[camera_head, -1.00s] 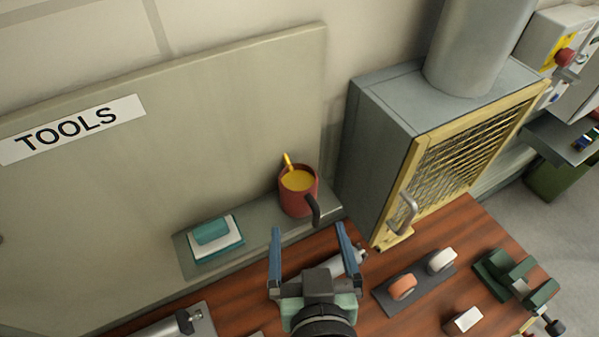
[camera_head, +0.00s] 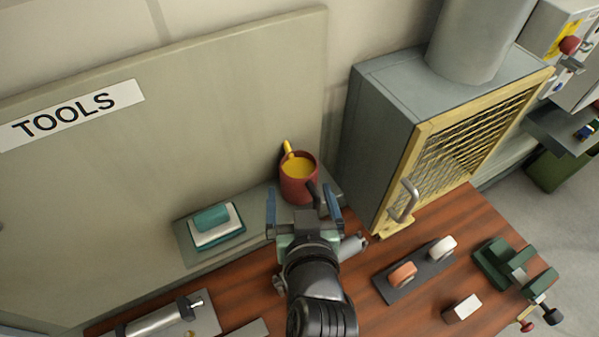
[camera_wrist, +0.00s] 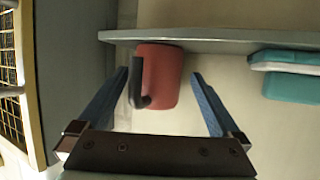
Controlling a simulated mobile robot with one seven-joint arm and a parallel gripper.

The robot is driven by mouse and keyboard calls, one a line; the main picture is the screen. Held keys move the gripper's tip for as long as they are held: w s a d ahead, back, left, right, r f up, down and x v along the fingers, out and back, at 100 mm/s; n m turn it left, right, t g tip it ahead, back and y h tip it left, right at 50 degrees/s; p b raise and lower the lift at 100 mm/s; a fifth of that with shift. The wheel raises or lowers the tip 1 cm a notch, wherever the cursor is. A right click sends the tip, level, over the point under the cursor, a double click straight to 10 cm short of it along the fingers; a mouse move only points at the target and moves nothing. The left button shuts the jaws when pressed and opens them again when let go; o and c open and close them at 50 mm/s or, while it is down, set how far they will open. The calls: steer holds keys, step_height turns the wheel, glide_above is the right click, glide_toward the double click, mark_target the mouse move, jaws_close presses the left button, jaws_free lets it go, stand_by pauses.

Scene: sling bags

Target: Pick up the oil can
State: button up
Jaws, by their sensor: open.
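The oil can (camera_head: 297,188) is red with a yellow top, a yellow spout and a dark handle. It stands on the grey shelf (camera_head: 262,202) against the tool board in the head view. My gripper (camera_head: 301,190) is open and empty, close in front of the can. In the wrist view, the blue fingers of my gripper (camera_wrist: 160,75) appear on either side of the red can (camera_wrist: 166,72). The dark handle lies between the fingers, nearer the left one. I cannot tell whether any finger touches the can.
A teal and white block (camera_head: 214,226) sits on the shelf left of the can. A grey cabinet with a yellow mesh door (camera_head: 455,150) stands close on the right. Below, the wooden bench (camera_head: 400,325) holds two rollers, a green vise (camera_head: 508,262) and a metal cylinder (camera_head: 153,320).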

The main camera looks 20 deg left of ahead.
mark_target(301, 191)
steer(key=w, duration=0.1)
steer(key=w+a+p, duration=0.1)
steer(key=w, duration=0.1)
steer(key=shift+a+f+p, duration=0.25)
steer(key=shift+p, duration=0.1)
steer(key=shift+w+a+f, duration=0.2)
steer(key=shift+w+f, duration=0.1)
steer(key=shift+w, duration=0.05)
steer(key=shift+c, duration=0.2)
steer(key=c, duration=1.4)
